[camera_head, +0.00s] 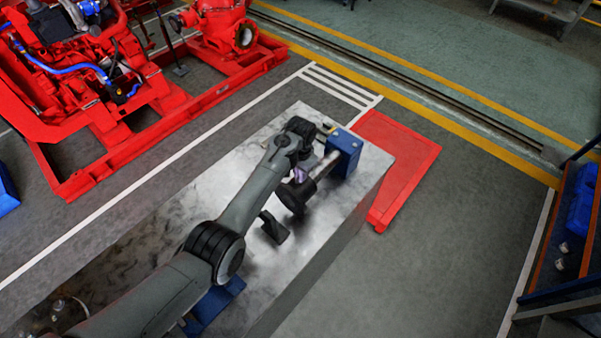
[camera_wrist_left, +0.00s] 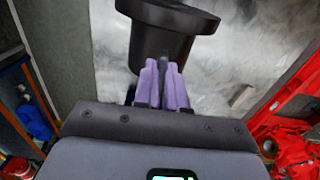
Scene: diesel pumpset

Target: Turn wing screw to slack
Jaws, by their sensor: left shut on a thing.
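A blue block (camera_head: 345,152) stands at the far end of the grey metal-topped bench. A pale shaft (camera_head: 326,165) joins it to a black flanged part (camera_head: 296,195). My left gripper (camera_head: 301,174) reaches in from the left, its purple fingers beside the black part. In the left wrist view the purple fingers (camera_wrist_left: 163,80) are shut on a thin dark piece of the wing screw (camera_wrist_left: 163,63), just below the black flanged part (camera_wrist_left: 165,35). Most of the wing screw is hidden by the fingers and wrist. My right gripper is out of view.
The bench top (camera_head: 230,190) is largely bare around the arm. A dark wedge-shaped piece (camera_head: 273,227) is near the arm. A red mat (camera_head: 400,165) lies on the floor beyond the bench. The red pumpset frame (camera_head: 165,110) stands at the upper left. Blue shelving (camera_head: 560,255) is at the right.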

